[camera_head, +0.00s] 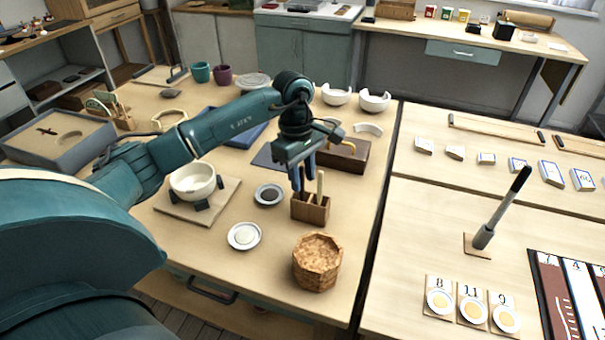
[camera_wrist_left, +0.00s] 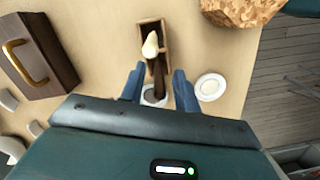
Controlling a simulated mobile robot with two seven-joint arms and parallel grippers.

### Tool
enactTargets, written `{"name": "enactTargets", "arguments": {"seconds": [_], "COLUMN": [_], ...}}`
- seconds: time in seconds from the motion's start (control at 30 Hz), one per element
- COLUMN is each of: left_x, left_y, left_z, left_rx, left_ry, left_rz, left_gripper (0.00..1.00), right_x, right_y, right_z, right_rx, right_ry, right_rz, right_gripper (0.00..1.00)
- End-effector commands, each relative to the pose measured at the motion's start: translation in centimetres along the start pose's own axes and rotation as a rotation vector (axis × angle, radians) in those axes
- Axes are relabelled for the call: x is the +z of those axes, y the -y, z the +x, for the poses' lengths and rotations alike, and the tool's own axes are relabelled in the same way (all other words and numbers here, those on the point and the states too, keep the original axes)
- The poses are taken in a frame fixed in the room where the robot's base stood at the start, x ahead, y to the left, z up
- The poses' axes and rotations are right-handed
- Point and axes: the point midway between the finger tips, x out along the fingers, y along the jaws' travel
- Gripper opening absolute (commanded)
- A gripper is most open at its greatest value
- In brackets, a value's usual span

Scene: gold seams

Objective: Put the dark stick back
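A dark stick (camera_wrist_left: 158,80) stands in a small wooden holder (camera_head: 311,212), which also shows in the left wrist view (camera_wrist_left: 141,38). A pale stick (camera_head: 319,184) stands in the holder too; its rounded light head (camera_wrist_left: 151,44) shows in the left wrist view. My left gripper (camera_head: 303,187) points down over the holder. Its two blue fingers (camera_wrist_left: 160,76) are apart, one on each side of the dark stick, with visible gaps in the left wrist view. In the head view the fingers largely hide the dark stick. My right gripper is not in view.
A dish with dark content (camera_head: 268,195) and a pale dish (camera_head: 244,236) lie left of the holder. A cork-like pot (camera_head: 318,262) stands in front. A white bowl (camera_head: 193,182) stands at left, and a brown box with gold handle (camera_head: 344,163) behind.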

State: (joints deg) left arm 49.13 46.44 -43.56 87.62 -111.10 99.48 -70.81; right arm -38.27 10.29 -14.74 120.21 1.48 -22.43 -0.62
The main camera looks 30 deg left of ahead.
Motion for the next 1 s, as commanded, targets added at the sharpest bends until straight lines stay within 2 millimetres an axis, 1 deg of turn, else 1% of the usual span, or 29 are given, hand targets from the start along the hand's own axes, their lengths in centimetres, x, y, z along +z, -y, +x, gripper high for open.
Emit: {"name": "enactTargets", "arguments": {"seconds": [0.17,0.4,0.53,0.7,1.0], "left_x": [-0.1,-0.1,0.0,0.0,0.0], "left_y": [-0.1,-0.1,-0.1,-0.1,0.0], "left_z": [-3.0,-8.3,-10.4,-11.8,-12.0], "left_rx": [0.007,0.007,0.004,0.002,0.001], "left_ry": [-0.001,-0.001,-0.001,0.001,0.001], "left_rz": [0.000,0.000,-0.001,0.000,0.000], "left_gripper": [0.32,0.32,0.32,0.32,0.32], "right_x": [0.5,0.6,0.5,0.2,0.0], "right_y": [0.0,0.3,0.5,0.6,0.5], "right_z": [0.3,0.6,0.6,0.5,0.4], "right_rx": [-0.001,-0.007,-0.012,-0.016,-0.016], "right_ry": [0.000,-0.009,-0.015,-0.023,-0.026], "right_rz": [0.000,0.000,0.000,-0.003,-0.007], "right_gripper": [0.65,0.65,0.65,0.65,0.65]}}
